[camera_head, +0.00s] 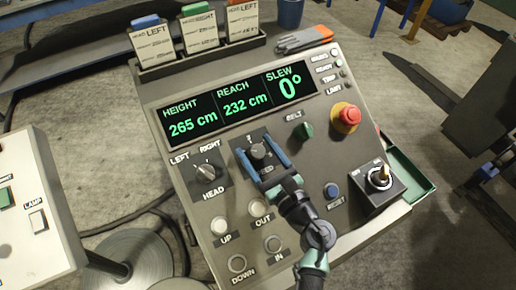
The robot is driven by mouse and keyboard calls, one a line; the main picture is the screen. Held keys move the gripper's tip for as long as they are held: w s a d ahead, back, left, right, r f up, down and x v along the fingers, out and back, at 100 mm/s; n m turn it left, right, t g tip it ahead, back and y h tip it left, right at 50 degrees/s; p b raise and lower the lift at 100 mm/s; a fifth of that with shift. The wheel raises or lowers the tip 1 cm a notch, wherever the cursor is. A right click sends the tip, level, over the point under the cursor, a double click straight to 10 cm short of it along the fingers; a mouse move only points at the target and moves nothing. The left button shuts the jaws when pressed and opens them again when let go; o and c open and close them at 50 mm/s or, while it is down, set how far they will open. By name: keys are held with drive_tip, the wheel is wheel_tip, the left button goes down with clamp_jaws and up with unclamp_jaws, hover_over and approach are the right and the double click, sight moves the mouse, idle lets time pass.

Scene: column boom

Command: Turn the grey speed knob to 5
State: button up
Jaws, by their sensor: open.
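The grey speed knob (258,151) sits on a dark plate in the middle of the sloped console. A small numeral shows above it, and part of its label shows below; the rest of the scale is too small or covered to read. My gripper (254,147) comes up from the lower right with its two blue fingers apart, one on each side of the knob. The gripper is open. I cannot tell whether either finger touches the knob, nor which number its pointer faces.
The HEAD knob (206,172) is left of the gripper, and the green BELT knob (303,131) and red stop button (347,117) are right. A display (237,103) reads height 265 cm, reach 232 cm, slew 0°. White buttons, a blue RESET button (332,190) and a key switch (380,178) are nearby.

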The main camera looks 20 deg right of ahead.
clamp_jaws()
